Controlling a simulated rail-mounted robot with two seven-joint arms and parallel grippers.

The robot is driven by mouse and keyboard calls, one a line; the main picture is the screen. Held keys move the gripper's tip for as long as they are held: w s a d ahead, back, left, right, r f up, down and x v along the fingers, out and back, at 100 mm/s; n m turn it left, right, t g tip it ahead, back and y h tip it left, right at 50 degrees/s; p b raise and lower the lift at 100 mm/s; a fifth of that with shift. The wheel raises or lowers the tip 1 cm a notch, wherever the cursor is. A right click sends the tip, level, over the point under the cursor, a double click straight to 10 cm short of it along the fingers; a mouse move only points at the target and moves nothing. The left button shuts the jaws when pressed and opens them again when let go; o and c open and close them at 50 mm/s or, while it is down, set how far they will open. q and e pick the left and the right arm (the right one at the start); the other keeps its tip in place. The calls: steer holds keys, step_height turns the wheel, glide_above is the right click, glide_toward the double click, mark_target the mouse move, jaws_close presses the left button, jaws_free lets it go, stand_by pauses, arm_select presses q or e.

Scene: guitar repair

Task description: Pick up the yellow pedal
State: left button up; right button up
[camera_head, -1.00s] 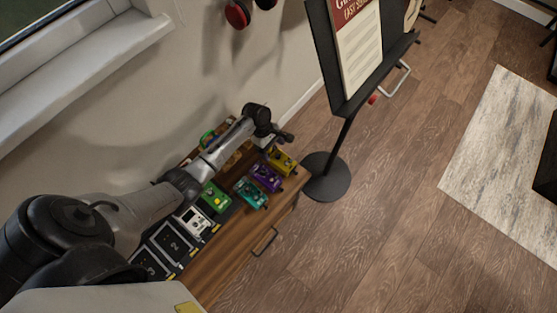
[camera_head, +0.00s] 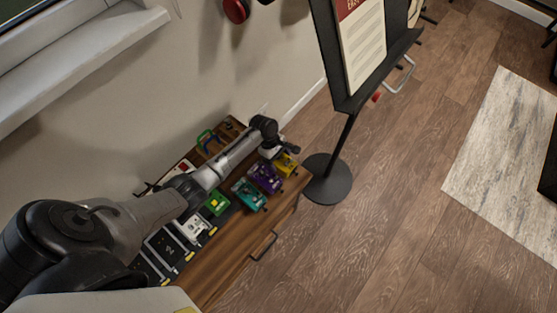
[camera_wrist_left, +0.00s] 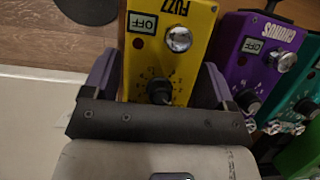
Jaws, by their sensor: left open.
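The yellow pedal (camera_head: 287,164) stands at the right end of the pedal row on the wooden cabinet. In the left wrist view the yellow pedal (camera_wrist_left: 172,60) is marked FUZZ and OFF, with a silver footswitch and a dark knob. In the wrist view my left gripper's fingers (camera_wrist_left: 162,85) are open, one on each side of the pedal's knob end. I cannot tell whether they touch it. My right gripper is not in view.
A purple pedal (camera_head: 265,178) stands close beside the yellow one, then a teal pedal (camera_head: 249,194) and a green pedal (camera_head: 216,202). The wall is behind the cabinet (camera_head: 240,238). A black sign stand (camera_head: 328,182) stands just to the right.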

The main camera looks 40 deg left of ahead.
arm_select(q)
steer(key=c, duration=0.9)
steer(key=shift+r, duration=0.2)
